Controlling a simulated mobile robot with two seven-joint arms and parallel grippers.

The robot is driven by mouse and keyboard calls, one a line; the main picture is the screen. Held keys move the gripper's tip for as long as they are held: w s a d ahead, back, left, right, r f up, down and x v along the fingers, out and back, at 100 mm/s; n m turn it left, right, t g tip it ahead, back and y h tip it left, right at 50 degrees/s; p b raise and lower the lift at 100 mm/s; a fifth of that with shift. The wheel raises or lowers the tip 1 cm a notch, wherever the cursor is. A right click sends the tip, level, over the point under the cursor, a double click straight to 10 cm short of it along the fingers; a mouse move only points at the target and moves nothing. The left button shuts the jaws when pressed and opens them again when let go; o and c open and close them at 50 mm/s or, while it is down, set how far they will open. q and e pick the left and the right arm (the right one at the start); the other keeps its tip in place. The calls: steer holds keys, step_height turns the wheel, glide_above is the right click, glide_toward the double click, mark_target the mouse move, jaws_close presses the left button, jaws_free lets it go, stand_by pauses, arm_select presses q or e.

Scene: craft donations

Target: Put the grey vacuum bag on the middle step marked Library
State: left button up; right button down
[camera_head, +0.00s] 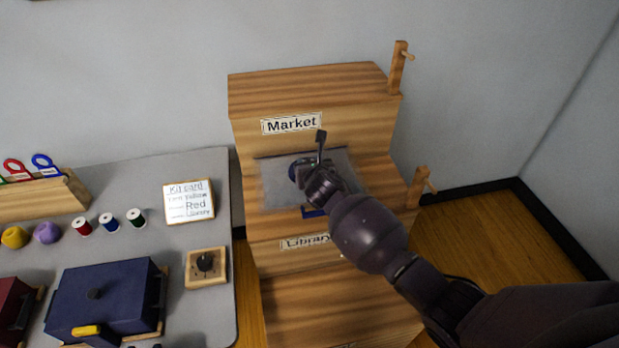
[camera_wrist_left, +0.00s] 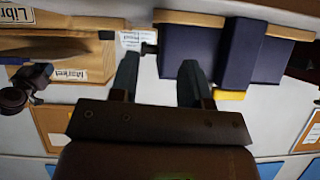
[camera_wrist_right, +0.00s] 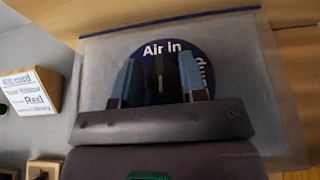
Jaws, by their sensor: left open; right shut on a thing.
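The grey vacuum bag (camera_head: 275,187) is a flat, translucent pouch over the middle step (camera_head: 262,222) of a wooden stair stand; I cannot tell whether it touches the step. The Library label (camera_head: 305,242) is on the front below it. In the right wrist view the bag (camera_wrist_right: 235,110) shows a blue edge strip and a round blue "Air in" label (camera_wrist_right: 162,46). My right gripper (camera_wrist_right: 157,66) is shut on the dark knob at the middle of that label. My left gripper (camera_wrist_left: 160,66) is open and empty, apart from the bag, seen only in the left wrist view.
The top step carries a Market label (camera_head: 291,124). Wooden posts with pegs (camera_head: 397,68) stand at the stand's right side. A grey table (camera_head: 160,235) at left holds a blue box (camera_head: 105,295), thread spools, a kit card (camera_head: 189,201) and a knob block (camera_head: 206,268).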

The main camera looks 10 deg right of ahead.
step_height(320, 180, down, 4)
steer(key=shift+f+b, duration=0.15)
steer(key=shift+b, duration=0.55)
steer(key=c, duration=1.1)
jaws_free()
steer(key=shift+f, duration=0.1)
steer(key=o, duration=0.4)
